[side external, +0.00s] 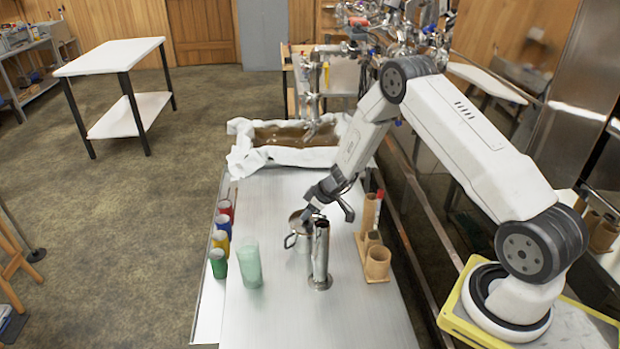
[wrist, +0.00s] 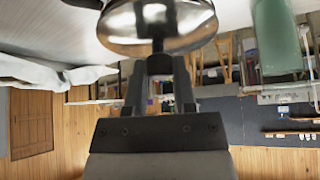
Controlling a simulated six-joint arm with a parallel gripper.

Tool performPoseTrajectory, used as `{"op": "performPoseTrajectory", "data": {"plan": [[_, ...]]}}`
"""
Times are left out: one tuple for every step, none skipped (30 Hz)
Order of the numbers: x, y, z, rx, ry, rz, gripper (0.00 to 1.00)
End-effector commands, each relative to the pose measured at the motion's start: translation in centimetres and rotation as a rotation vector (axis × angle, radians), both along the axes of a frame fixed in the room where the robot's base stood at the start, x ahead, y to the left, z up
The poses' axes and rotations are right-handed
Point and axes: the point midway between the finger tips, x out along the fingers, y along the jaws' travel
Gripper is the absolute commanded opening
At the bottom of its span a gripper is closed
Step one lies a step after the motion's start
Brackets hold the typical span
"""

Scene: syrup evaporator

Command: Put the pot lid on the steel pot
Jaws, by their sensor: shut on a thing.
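The steel pot (side external: 299,241) stands upright on the metal worktop, with its looped handle to the left. My gripper (side external: 312,212) is low at its right rim, tilted down. In the wrist view my gripper (wrist: 159,72) is shut on the pot lid (wrist: 155,30), a shiny rounded metal piece beyond the fingertips. The wrist and fingers hide most of the lid in the side view. I cannot tell whether the lid touches the pot.
A tall steel cylinder (side external: 320,262) stands just in front of the pot. A green glass (side external: 250,266) and several coloured cups (side external: 221,240) are to the left. A wooden holder (side external: 377,263) is to the right. A cloth-lined pan (side external: 290,155) lies behind. The front worktop is clear.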

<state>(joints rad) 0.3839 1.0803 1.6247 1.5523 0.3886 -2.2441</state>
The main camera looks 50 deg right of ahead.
Motion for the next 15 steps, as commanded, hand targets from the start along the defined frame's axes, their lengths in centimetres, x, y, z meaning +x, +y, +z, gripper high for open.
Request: {"op": "performPoseTrajectory", "data": {"plan": [[0.03,-0.02,-0.02,0.000,-0.001,-0.001,0.00],[0.03,-0.02,-0.02,0.000,-0.001,-0.001,0.00],[0.04,-0.02,-0.01,0.000,-0.001,-0.001,0.00],[0.04,-0.02,-0.01,0.000,-0.001,-0.001,0.00],[0.04,-0.02,-0.01,0.000,-0.001,-0.001,0.00],[0.04,-0.02,0.01,0.000,-0.001,-0.001,0.00],[0.03,-0.01,-0.01,0.000,-0.001,-0.001,0.00],[0.04,-0.02,-0.04,0.000,-0.001,-0.001,0.00],[0.03,-0.01,-0.11,0.000,0.000,0.000,0.00],[0.03,-0.01,-0.18,0.000,0.000,0.000,0.00],[0.02,-0.01,-0.25,0.000,0.000,0.000,0.00],[0.03,-0.01,-0.34,0.000,0.000,0.000,0.00],[0.02,-0.01,-0.42,0.000,0.000,0.000,0.00],[0.02,0.00,-0.47,0.000,0.000,0.000,0.00],[0.02,0.00,-0.57,0.000,0.000,0.000,0.00]]}}
